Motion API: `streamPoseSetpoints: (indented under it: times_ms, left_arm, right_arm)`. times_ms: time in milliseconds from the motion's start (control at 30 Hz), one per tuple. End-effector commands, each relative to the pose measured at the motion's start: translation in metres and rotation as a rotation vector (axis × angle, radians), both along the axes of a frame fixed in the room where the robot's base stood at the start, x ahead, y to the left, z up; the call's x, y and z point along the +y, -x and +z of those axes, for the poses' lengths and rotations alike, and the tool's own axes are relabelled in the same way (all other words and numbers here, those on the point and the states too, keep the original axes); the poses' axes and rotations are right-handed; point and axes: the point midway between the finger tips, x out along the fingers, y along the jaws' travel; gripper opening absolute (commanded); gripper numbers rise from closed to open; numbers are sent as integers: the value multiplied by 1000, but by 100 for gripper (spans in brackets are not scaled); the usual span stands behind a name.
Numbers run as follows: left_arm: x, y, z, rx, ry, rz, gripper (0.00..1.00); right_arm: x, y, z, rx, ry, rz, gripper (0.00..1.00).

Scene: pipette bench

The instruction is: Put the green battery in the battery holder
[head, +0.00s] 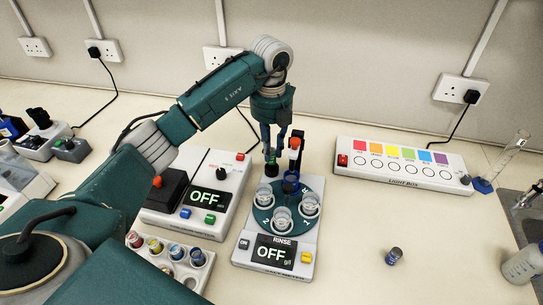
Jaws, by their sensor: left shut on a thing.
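My left gripper (273,149) points straight down above the RINSE device. It is shut on a small dark thing with a green part (271,167), which looks like the green battery; the fingers partly hide it. The held thing shows in front of the far edge of the device's round dial, and I cannot tell whether it touches anything. A white rack (212,263) at the lower left holds several small round pieces with coloured tops. I cannot make out for certain which thing is the battery holder. My right gripper is not in view.
The RINSE device (306,240) carries clear cups and a red-topped upright post (295,145). Another OFF-display device (228,163) stands left of it. A small dark cylinder (394,256) stands on the open right bench. The light box (400,166) lies at the back, a glass cylinder (507,155) at right.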

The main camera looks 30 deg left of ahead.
Motion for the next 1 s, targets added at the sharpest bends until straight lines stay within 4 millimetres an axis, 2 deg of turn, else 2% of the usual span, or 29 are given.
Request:
streamPoseSetpoints:
  times_ms: [200, 700, 733, 800, 833, 1000]
  left_arm:
    - [-1, 1, -31, 4, 1, 1, 0]
    - [0, 0, -42, 1, 0, 0, 0]
    - [0, 0, -42, 1, 0, 0, 21]
    - [0, 0, -41, 1, 0, 0, 35]
    - [0, 0, -41, 1, 0, 0, 38]
    - [0, 0, -41, 1, 0, 0, 38]
  right_arm:
    - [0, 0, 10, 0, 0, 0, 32]
    - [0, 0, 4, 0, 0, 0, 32]
    - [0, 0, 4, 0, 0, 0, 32]
    - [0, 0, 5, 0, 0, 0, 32]
    - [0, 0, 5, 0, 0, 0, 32]
    - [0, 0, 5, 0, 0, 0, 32]
